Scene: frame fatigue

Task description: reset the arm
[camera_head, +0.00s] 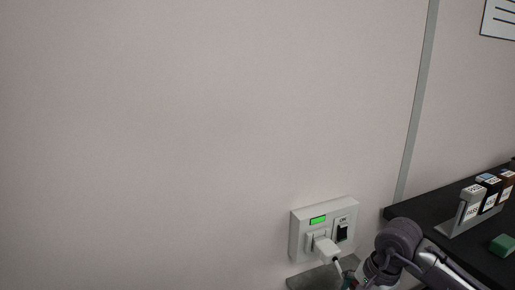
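One of my arms, the right one, comes in from the lower right, and its gripper (349,281) is at the bottom edge, just below and right of a white plug. The fingers are small and partly cut off, so I cannot tell whether they are open or shut. The white plug (326,250) sits at a white wall outlet (299,236). The outlet has a lit green indicator (318,220) and a black rocker switch (342,233) under a small label. My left gripper is not in view.
A grey block or ledge (305,281) is below the outlet. A black counter (440,208) at the right bears a grey rack (457,229) with several labelled items and a green block (502,245).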

